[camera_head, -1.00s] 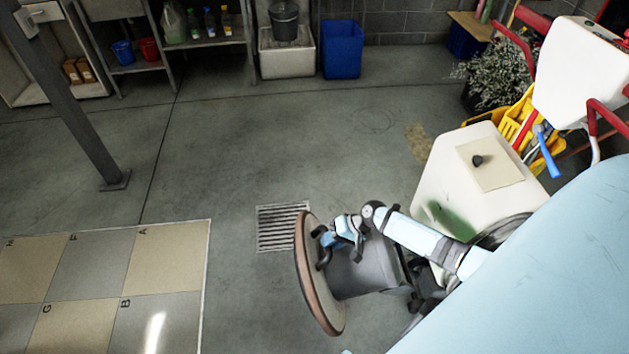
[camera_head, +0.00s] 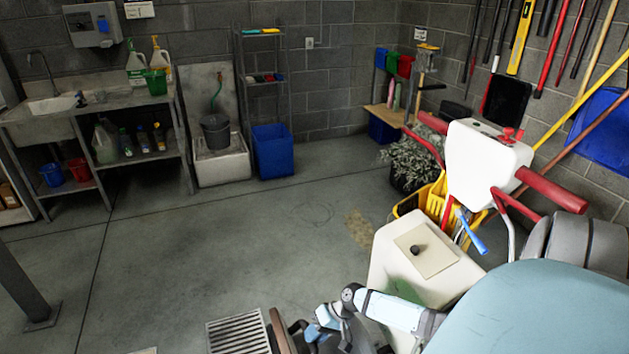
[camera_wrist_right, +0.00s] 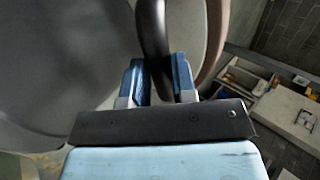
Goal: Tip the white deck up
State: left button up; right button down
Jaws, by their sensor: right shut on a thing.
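The round deck (camera_head: 281,332) of the floor machine shows at the bottom edge of the head view, standing steeply on edge with a brown rim. Most of it is cut off by the frame. In the right wrist view its pale face (camera_wrist_right: 190,40) and brown rim lie just beyond the fingers. My right gripper (camera_head: 322,322) is at the deck; in the wrist view it (camera_wrist_right: 158,82) is shut on a black curved handle (camera_wrist_right: 151,30). The machine's white body (camera_head: 385,250) stands behind my right arm. My left gripper is not in view.
A floor drain grate (camera_head: 239,334) lies left of the deck. A yellow mop bucket (camera_head: 436,200) and a plant (camera_head: 411,162) stand behind the machine. A grey post (camera_head: 25,285) rises at left. A blue bin (camera_head: 272,152) stands by the wall. The middle floor is clear.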

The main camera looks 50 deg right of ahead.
jog(key=c, duration=0.9)
grip_release()
jog(key=shift+w+a+r, duration=0.1)
jog(key=shift+c, duration=0.2)
jog(key=v, duration=1.3)
jog(key=shift+d+r, duration=0.25)
jog(key=shift+r, duration=0.05)
